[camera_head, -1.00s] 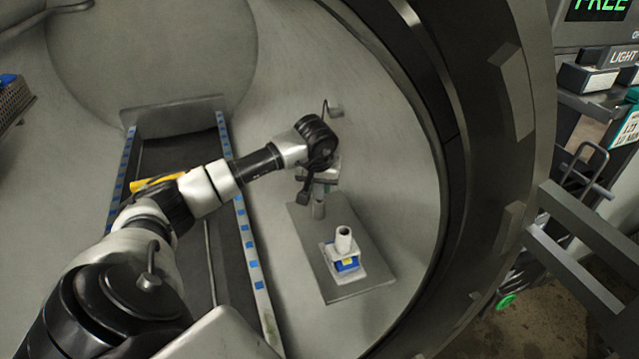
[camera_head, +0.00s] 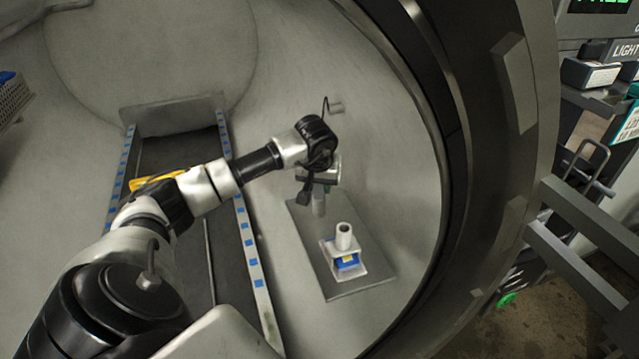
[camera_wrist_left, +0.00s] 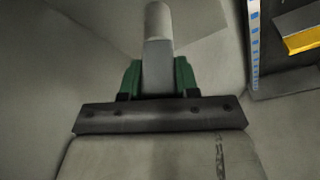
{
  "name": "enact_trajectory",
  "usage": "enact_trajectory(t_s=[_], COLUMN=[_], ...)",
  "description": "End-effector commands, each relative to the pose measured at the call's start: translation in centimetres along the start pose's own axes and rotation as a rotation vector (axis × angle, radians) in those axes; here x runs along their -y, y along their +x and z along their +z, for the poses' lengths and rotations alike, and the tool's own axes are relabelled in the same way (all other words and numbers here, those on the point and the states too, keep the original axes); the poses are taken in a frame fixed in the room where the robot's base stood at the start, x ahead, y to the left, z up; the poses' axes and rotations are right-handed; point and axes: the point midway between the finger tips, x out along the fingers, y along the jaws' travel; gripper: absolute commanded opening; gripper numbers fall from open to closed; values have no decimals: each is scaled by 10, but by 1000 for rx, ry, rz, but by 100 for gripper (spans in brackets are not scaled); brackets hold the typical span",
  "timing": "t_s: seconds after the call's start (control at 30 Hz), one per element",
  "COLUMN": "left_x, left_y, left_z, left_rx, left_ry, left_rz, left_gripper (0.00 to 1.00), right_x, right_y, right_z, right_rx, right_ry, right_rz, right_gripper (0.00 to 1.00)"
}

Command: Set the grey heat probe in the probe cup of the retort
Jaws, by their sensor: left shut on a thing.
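The grey heat probe (camera_wrist_left: 157,30) stands between the green finger pads of my left gripper (camera_wrist_left: 157,75) in the left wrist view. In the head view the probe (camera_head: 318,207) hangs under my left gripper (camera_head: 318,187), partly hidden by the wrist. The gripper is shut on it. A pale cylindrical cup (camera_head: 344,238), likely the probe cup, stands upright on a small block with a blue and yellow front. The probe is up and left of this cup in the picture, apart from it. My right gripper is not in view.
The block stands on a flat grey plate (camera_head: 335,287) inside the round retort chamber. A rail with blue marks (camera_head: 252,262) runs left of the plate. A yellow item (camera_head: 155,180) lies behind my arm. The thick dark door ring (camera_head: 520,90) borders the right.

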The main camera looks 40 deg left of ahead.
Motion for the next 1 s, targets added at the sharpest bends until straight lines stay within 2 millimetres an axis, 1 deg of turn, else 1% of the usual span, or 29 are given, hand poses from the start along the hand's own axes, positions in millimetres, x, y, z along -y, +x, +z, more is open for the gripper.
enact_trajectory(t_s=[0.03, 0.07, 0.2, 0.23, 0.5, 0.57, 0.63, 0.77, 0.9, 1.0], left_x=[0, 0, 0, 0, 0, 0, 0, 0, 0, 0], left_y=[0, 0, 0, 0, -1, -4, -11, -34, -64, -82], left_z=[0, 0, 0, 0, 0, 0, -1, -1, -1, -1], left_rx=[0, 0, 0, 0, 0, -1, -3, -6, -5, -4], left_ry=[0, 0, 0, 0, 0, 0, 0, 1, 1, 0], left_rz=[0, 0, 0, 0, 0, 1, 1, 1, 2, 0], left_gripper=[6, 35, 56, 60, 60, 60, 60, 60, 60, 60], right_x=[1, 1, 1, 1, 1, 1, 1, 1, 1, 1], right_y=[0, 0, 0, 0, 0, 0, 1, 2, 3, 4], right_z=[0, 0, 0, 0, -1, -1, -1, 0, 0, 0], right_rx=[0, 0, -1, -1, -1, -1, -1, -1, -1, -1], right_ry=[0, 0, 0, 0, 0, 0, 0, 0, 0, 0], right_rz=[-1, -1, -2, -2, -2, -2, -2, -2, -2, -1], right_gripper=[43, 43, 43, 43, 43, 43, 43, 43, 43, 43])
